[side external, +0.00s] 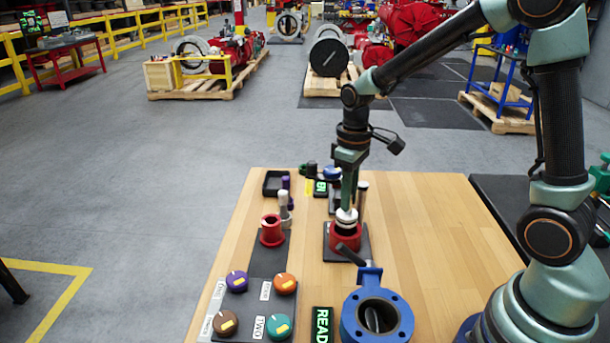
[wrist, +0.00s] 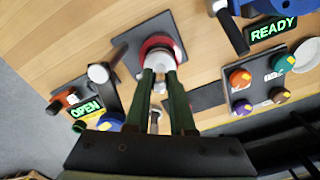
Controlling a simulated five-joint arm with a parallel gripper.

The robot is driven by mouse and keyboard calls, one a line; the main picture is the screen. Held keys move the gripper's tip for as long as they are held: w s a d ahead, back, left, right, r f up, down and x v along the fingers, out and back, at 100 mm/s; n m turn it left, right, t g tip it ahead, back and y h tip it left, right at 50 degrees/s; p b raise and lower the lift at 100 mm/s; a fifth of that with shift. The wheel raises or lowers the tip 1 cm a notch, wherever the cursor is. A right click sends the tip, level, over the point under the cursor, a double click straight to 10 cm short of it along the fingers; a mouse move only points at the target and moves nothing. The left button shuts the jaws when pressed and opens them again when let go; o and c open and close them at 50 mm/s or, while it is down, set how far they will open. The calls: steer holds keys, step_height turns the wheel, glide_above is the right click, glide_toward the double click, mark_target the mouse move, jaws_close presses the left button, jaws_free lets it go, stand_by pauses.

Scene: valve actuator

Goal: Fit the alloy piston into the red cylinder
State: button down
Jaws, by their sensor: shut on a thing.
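The red cylinder (side external: 345,237) stands on a dark square plate on the wooden table. In the wrist view its red rim (wrist: 152,42) shows beyond the fingertips. My gripper (side external: 347,203) points down over the cylinder and is shut on the alloy piston (side external: 347,215), a pale, round part. In the wrist view the green fingers of my gripper (wrist: 161,80) close on the piston (wrist: 162,58). The piston is at the cylinder's mouth, roughly upright. I cannot tell whether its lower end is inside, because the rim and fingers hide it.
A blue valve body (side external: 378,318) with a dark lever stands in front of the cylinder. Several coloured knobs (side external: 284,284) and a READY display (side external: 322,325) are nearby. A smaller red flanged sleeve (side external: 272,232) stands to the left. The table's right side is clear.

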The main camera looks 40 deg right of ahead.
mark_target(347, 220)
steer(key=shift+f, duration=1.35)
steer(key=shift+f, duration=1.95)
steer(key=c, duration=0.7)
jaws_free()
step_height(347, 220, up, 11)
steer(key=shift+r, duration=0.55)
steer(key=shift+s+r, duration=0.1)
steer(key=shift+r, duration=0.1)
steer(key=shift+s+a+r+m+t, duration=0.45)
steer(key=shift+s+r+t, duration=0.6)
steer(key=shift+s, duration=0.5)
steer(key=shift+s+a+r+m+t, duration=0.25)
steer(key=shift+s+r+m+t, duration=0.45)
steer(key=shift+s+r, duration=0.7)
steer(key=shift+s+a+r+m+t, duration=0.35)
steer(key=shift+s+r+t, duration=0.65)
steer(key=shift+s, duration=0.75)
